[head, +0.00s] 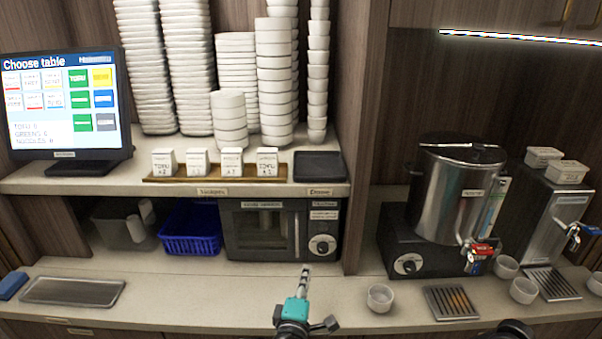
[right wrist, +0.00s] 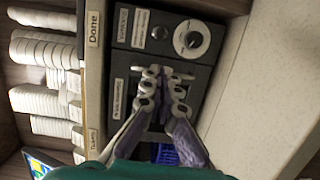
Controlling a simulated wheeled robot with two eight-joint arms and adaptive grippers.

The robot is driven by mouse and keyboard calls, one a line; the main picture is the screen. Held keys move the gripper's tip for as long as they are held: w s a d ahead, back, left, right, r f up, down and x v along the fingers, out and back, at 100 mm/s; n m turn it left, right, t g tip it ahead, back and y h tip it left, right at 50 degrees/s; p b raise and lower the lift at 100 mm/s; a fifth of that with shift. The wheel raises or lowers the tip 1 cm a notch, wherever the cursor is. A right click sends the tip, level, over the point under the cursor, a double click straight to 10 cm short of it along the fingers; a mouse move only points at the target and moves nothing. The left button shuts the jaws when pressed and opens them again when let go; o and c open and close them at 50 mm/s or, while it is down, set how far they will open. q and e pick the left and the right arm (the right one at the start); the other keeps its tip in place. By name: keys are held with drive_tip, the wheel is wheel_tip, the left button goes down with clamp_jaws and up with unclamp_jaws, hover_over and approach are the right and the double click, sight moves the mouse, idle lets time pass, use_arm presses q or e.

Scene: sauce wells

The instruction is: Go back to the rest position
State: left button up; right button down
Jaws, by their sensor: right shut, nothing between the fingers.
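My right gripper (head: 304,272) is above the front counter in the head view, in front of the microwave (head: 274,230). Its fingers point toward the microwave and are shut with nothing between them. The right wrist view shows the two fingers (right wrist: 165,75) brought together at the tips, with the microwave's dark front (right wrist: 190,75) behind them. Whether the fingers touch the microwave is hard to tell, but a gap seems to show in the head view. My left gripper is not in view.
A small white cup (head: 380,297) and a drip tray (head: 450,302) are right of the gripper. A steel urn (head: 452,195) stands behind them. A blue basket (head: 191,228) is left of the microwave. A metal tray (head: 72,291) lies at left. The counter between is clear.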

drive_tip(key=s+d+f+m+g, duration=0.1)
drive_tip(key=s+d+m+g, duration=0.15)
drive_tip(key=d, duration=0.25)
drive_tip(key=s+d+f+m+g+h, duration=0.1)
drive_tip(key=s+d+m+g, duration=0.15)
drive_tip(key=d, duration=0.35)
drive_tip(key=s+d+f+m+g, duration=0.1)
drive_tip(key=s+d+m+g, duration=0.1)
drive_tip(key=d+m, duration=0.25)
drive_tip(key=s+f+m+g+y, duration=0.1)
drive_tip(key=s+m+y, duration=0.1)
drive_tip(key=s, duration=0.4)
drive_tip(key=s+d+f+m+g+y, duration=0.1)
drive_tip(key=s+m+g+y, duration=0.1)
drive_tip(key=s+m, duration=0.2)
drive_tip(key=s, duration=0.3)
drive_tip(key=shift+f, duration=0.25)
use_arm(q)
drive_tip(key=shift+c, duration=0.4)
